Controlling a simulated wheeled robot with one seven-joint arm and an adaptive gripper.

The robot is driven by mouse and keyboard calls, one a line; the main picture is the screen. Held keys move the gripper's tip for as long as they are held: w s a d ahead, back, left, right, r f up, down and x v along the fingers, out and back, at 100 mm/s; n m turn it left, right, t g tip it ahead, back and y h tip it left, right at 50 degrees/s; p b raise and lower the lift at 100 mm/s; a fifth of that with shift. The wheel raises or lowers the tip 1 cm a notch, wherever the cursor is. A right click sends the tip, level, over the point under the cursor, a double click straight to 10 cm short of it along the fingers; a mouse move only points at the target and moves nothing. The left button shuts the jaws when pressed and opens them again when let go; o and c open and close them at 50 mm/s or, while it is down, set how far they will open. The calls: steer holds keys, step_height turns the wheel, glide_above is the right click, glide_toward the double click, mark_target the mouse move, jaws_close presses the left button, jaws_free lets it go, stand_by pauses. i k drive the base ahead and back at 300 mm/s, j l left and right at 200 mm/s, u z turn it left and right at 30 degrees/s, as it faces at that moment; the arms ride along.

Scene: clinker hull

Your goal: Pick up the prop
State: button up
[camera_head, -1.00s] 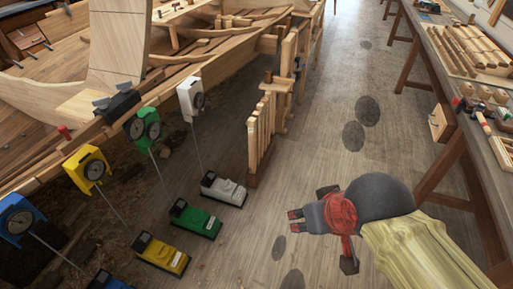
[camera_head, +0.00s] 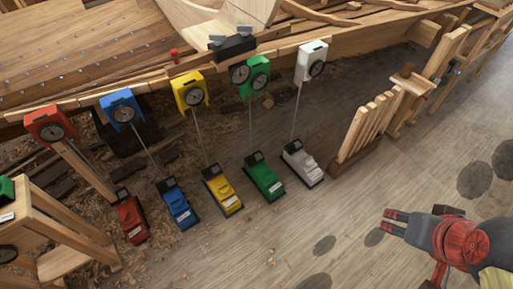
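A slanting wooden bar (camera_head: 84,168) that looks like a prop stands at the left, under the hull's edge below the red dial gauge (camera_head: 50,124). Its lower end reaches down by the red floor unit (camera_head: 130,219). Several upright wooden pieces (camera_head: 371,125) stand in a row in a low rack at the right; I cannot tell whether these are props too. My gripper (camera_head: 393,221) is at the lower right, over the bare floor, pointing left. Its two fingers are apart with nothing between them. It is well away from the slanting bar and from the rack.
The planked hull (camera_head: 80,60) runs across the top. Blue (camera_head: 178,207), yellow (camera_head: 222,191), green (camera_head: 264,178) and white (camera_head: 302,164) units stand on the floor, with thin rods to matching dials. A wooden stand (camera_head: 50,225) is at the lower left. The floor (camera_head: 330,225) in front is clear.

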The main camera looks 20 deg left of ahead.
mark_target(380, 100)
steer(key=u, duration=1.2)
steer(key=i+l, duration=0.45)
steer(key=l, duration=0.15)
steer(key=i+l, duration=0.45)
steer(key=l, duration=0.15)
steer(key=i+l, duration=0.45)
steer(key=l, duration=0.15)
steer(key=i+l, duration=0.45)
steer(key=l, duration=0.15)
